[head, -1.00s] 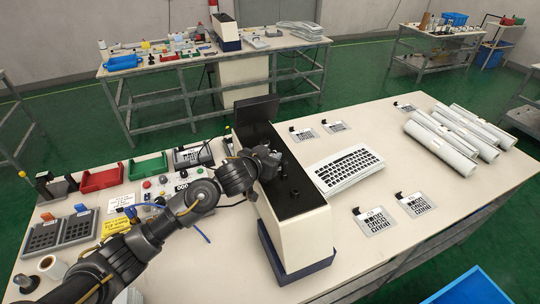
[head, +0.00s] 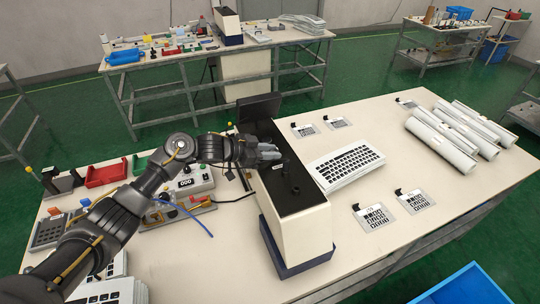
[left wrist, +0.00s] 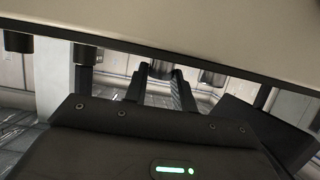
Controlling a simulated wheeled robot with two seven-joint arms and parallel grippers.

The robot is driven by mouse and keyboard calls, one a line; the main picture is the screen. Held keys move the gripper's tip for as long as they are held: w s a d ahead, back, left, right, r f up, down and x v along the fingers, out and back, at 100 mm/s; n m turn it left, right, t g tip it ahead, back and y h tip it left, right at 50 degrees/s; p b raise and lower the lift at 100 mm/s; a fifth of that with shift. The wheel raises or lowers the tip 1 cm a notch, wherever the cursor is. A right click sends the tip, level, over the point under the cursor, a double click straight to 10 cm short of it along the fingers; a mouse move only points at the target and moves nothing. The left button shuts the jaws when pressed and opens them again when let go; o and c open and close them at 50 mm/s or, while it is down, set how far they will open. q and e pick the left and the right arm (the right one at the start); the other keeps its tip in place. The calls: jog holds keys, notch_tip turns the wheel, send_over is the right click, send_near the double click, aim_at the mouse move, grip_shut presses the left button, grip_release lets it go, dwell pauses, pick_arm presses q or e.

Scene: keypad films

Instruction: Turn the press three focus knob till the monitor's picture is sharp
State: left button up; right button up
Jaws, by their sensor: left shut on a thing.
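The press (head: 304,232) is a cream block with a black top and dark blue base, standing mid-table. A dark monitor (head: 258,106) rises at its far end; its picture cannot be read from here. My left gripper (head: 270,152) reaches in from the left over the press's black top, its fingers pointing right. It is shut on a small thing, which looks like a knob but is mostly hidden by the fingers. In the left wrist view the fingers (left wrist: 160,88) reach towards a row of dark knobs under a cream edge, one knob (left wrist: 212,77) just right of them. My right gripper is not in view.
A white keyboard (head: 346,166) lies right of the press, with several keypad sheets (head: 374,217) around it. White rolls (head: 455,135) lie at the far right.

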pick_arm(q)
jog(key=shift+w+m+g+b, duration=0.1)
jog(key=shift+m+g+b, duration=0.6)
jog(key=shift+g, duration=0.1)
jog(key=o, duration=1)
jog(key=shift+a, duration=0.1)
jog(key=b+v, duration=0.3)
jog(key=v, duration=0.7)
jog(key=shift+a, duration=0.4)
